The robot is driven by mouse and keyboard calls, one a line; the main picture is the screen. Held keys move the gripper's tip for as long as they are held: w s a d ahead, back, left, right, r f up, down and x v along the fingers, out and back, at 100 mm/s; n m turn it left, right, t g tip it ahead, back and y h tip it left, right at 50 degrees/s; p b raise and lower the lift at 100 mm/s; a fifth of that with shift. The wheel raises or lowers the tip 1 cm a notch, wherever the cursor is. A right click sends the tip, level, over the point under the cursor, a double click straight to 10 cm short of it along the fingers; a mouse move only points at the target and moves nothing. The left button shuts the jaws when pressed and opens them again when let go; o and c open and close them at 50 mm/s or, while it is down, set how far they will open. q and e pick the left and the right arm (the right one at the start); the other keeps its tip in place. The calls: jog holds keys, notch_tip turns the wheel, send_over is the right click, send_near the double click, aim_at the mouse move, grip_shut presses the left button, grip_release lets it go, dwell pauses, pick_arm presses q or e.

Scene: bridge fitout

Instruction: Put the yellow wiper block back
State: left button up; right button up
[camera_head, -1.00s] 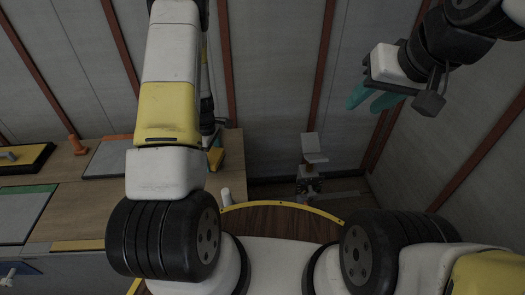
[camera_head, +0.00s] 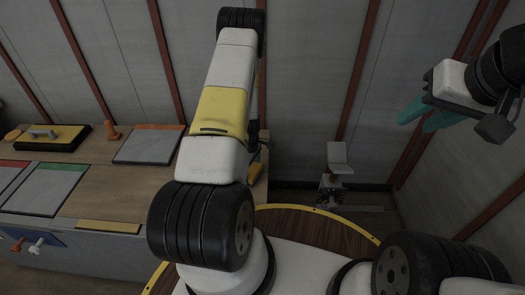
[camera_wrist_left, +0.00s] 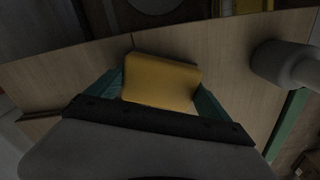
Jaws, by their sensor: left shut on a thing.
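The yellow wiper block (camera_head: 256,172) shows at the right end of the wooden bench in the head view, partly hidden by my left arm. In the left wrist view the yellow block (camera_wrist_left: 162,80) sits between the two teal fingers of my left gripper (camera_wrist_left: 158,98), which is shut on it. Bench top shows around the block; I cannot tell whether it touches the surface. My right gripper (camera_head: 426,114) hangs in the air at the upper right, its teal fingers apart with nothing between them.
The wooden bench (camera_head: 118,190) carries a grey panel with an orange edge (camera_head: 148,146), a green-edged panel (camera_head: 45,190), an orange cone (camera_head: 111,132) and a black-and-yellow tray (camera_head: 70,143). A pale cylinder (camera_wrist_left: 285,62) stands near my left gripper. A white stand (camera_head: 337,155) is right of the bench.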

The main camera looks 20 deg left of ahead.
pick_arm(q)
jog(key=shift+f, duration=0.25)
jog(key=shift+f, duration=0.1)
jog(key=o, duration=1)
jog(key=shift+o, duration=0.2)
notch_tip(320, 180, up, 12)
notch_tip(320, 180, up, 12)
jog(key=m+t, duration=0.1)
jog(key=m, duration=0.2)
send_over(251, 169)
jog(key=d, duration=0.4)
jog(key=s+d+r+m+t+h, duration=0.1)
jog(key=s+d+r+m, duration=0.1)
jog(key=r, duration=0.5)
jog(key=s+d+r+m+t+h, duration=0.1)
jog(key=s+d+r+m, duration=0.1)
jog(key=r, duration=0.5)
jog(key=s+d+r+m+t, duration=0.3)
jog(key=s+r+m, duration=0.7)
jog(key=s, duration=0.8)
jog(key=shift+d+r, duration=0.65)
jog(key=shift+r, duration=1.05)
